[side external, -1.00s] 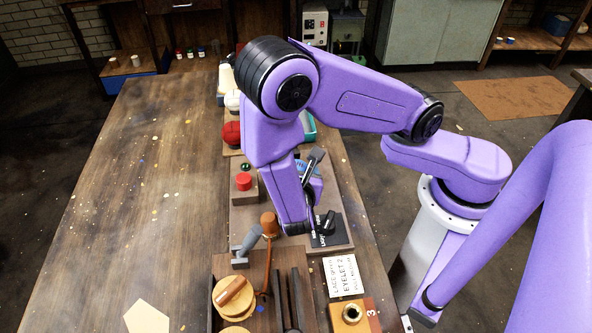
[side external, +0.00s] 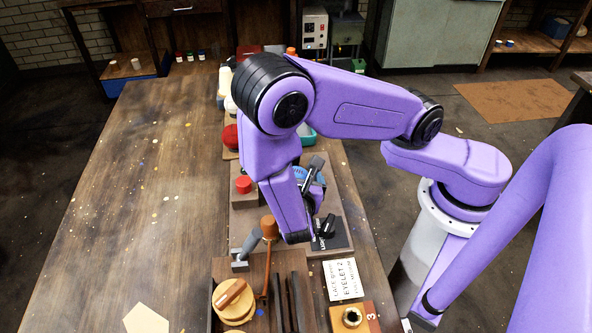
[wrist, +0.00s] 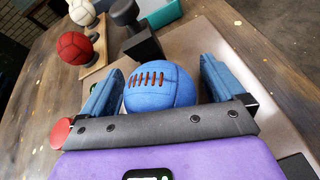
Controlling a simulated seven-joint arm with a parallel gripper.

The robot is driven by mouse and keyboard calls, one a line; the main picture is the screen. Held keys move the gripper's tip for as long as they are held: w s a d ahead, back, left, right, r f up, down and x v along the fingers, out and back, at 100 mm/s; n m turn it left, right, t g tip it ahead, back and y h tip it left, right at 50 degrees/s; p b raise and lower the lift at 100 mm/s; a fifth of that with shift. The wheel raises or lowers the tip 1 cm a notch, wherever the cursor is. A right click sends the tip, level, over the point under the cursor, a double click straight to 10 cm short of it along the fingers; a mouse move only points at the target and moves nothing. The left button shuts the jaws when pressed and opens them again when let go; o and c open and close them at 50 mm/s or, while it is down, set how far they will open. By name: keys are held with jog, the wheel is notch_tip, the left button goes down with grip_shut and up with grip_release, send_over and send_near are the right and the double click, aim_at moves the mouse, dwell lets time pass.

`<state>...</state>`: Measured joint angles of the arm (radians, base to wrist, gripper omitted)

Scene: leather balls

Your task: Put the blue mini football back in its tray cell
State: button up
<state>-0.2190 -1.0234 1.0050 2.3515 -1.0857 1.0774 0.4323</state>
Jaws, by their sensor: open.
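The blue mini football (wrist: 160,90), with orange-red lacing, sits on the board in the wrist view. My gripper (wrist: 162,66) is open, with one blue finger on each side of the ball and a narrow gap visible at the left. I cannot make out an empty tray cell for the ball in either view.
A red ball (wrist: 75,47) and a white ball (wrist: 83,12) stand on a wooden holder beyond. A dark dumbbell-shaped post (wrist: 138,32) and teal container (wrist: 160,12) are near the ball.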

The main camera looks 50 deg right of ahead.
aim_at(296, 172)
jog(key=v, duration=0.7)
jog(key=shift+s+a+r, duration=0.1)
jog(key=shift+a+r, duration=0.1)
jog(key=shift+a, duration=0.05)
jog(key=shift+d+r, duration=0.5)
jog(key=shift+r, duration=3.4)
jog(key=s+d+r+m+g+y, duration=0.5)
jog(key=s+d+m+g+y, duration=0.3)
jog(key=s+d+m+y, duration=0.1)
jog(key=shift+s+d+r+m+y, duration=0.15)
jog(key=shift+s+d+m+y, duration=0.1)
jog(key=shift+s+m+y, duration=0.7)
jog(key=shift+s+n, duration=0.15)
jog(key=shift+n, duration=0.1)
